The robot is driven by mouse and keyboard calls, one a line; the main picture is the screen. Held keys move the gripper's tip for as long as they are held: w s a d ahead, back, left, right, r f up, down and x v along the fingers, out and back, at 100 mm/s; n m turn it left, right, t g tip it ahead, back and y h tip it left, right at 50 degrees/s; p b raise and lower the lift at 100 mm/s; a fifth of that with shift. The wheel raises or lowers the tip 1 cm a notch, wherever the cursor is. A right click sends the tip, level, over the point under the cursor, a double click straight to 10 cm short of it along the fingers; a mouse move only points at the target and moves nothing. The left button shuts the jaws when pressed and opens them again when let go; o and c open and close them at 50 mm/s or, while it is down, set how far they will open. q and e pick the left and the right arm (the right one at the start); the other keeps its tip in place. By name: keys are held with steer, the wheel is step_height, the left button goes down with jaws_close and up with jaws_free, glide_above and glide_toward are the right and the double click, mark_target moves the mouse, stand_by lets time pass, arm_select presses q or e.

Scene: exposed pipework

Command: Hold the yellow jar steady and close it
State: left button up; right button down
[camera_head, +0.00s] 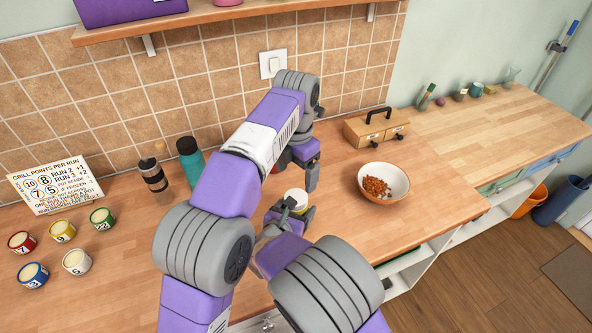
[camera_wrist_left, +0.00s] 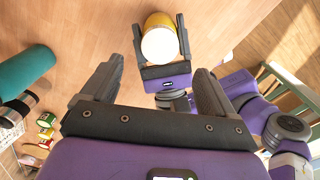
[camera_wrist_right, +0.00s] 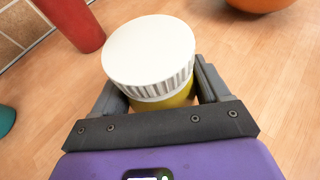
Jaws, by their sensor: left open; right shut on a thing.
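The yellow jar (camera_head: 299,211) with its white lid (camera_head: 296,196) is upright at the middle of the counter. My right gripper (camera_head: 290,214) is shut around the jar's yellow body. In the right wrist view, the ribbed white lid (camera_wrist_right: 149,50) sits on top of the yellow jar (camera_wrist_right: 178,97), between the fingers; how tight it is cannot be told. My left gripper (camera_head: 308,180) is open and empty, pointing down just above and behind the jar, apart from it. In the left wrist view, the lid (camera_wrist_left: 160,45) lies ahead, beyond the open fingers.
A red object (camera_wrist_right: 75,20) stands behind the jar. A bowl of brown pieces (camera_head: 398,173) and a wooden drawer box (camera_head: 376,128) are to the right. A teal bottle (camera_head: 190,160), a dark-banded jar (camera_head: 154,177) and several small numbered pots (camera_head: 62,231) are left.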

mark_target(296, 197)
arm_select(q)
steer(key=shift+f, duration=3.9)
steer(key=c, duration=1.1)
steer(key=m, duration=0.3)
steer(key=o, duration=1.2)
steer(key=shift+c, duration=0.2)
